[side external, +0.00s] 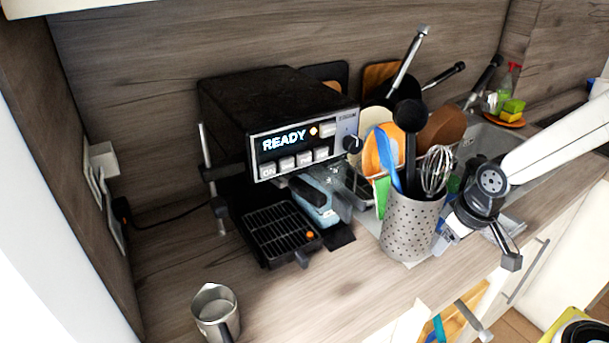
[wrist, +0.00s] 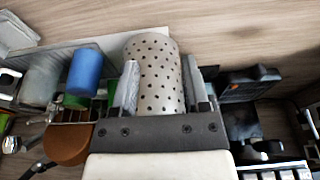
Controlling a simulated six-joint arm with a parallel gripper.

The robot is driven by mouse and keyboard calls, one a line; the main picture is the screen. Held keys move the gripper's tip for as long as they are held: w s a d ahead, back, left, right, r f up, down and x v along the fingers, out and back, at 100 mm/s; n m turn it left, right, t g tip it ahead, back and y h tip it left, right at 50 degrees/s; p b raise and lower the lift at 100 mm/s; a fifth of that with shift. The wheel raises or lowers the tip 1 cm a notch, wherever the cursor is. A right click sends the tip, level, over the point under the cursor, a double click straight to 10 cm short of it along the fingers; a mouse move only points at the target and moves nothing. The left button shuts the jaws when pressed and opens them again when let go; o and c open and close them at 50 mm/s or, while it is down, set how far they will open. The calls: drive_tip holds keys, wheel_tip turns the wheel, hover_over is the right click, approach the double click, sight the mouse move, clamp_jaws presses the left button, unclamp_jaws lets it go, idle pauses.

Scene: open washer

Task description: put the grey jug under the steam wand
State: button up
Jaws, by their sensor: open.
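The grey jug (side external: 215,310) stands upright on the counter at the front left in the side view, open at the top, its dark handle toward the front. It does not show in the wrist view. A thin metal tube (side external: 207,150) at the left side of the coffee machine (side external: 280,115) looks like the steam wand. My gripper (side external: 442,243) is far to the right of the jug, close beside the perforated utensil holder (side external: 410,230). In the wrist view my gripper (wrist: 161,80) is open, with the holder (wrist: 155,75) showing between its fingers; I cannot tell whether they touch.
The holder carries several utensils, including a whisk (side external: 436,168) and a blue spatula (side external: 388,158). The drip tray (side external: 280,232) lies between the jug and the holder. A sink (side external: 485,140) is at the right. The counter around the jug is clear.

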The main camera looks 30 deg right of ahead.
drive_tip(key=shift+r, duration=0.1)
drive_tip(key=c, duration=0.6)
drive_tip(key=shift+r, duration=0.15)
clamp_jaws()
drive_tip(key=shift+w+v, duration=0.8)
drive_tip(key=shift+v, duration=2.65)
drive_tip(key=w+a+r+m+g, duration=0.15)
drive_tip(key=w+a, duration=0.45)
drive_tip(key=a, duration=0.6)
drive_tip(key=w+a+r+m, duration=0.15)
drive_tip(key=w+a, duration=0.35)
drive_tip(key=a, duration=0.7)
drive_tip(key=s+a+f+m+g, duration=0.1)
drive_tip(key=s+a, duration=0.2)
drive_tip(key=a, duration=0.7)
drive_tip(key=s+a+f+m, duration=0.1)
drive_tip(key=s+a+f, duration=0.15)
drive_tip(key=a, duration=0.85)
drive_tip(key=shift+m, duration=0.3)
drive_tip(key=shift+s+f, duration=0.15)
drive_tip(key=shift+f, duration=0.9)
drive_tip(key=shift+s+f, duration=0.1)
drive_tip(key=shift+f, duration=0.95)
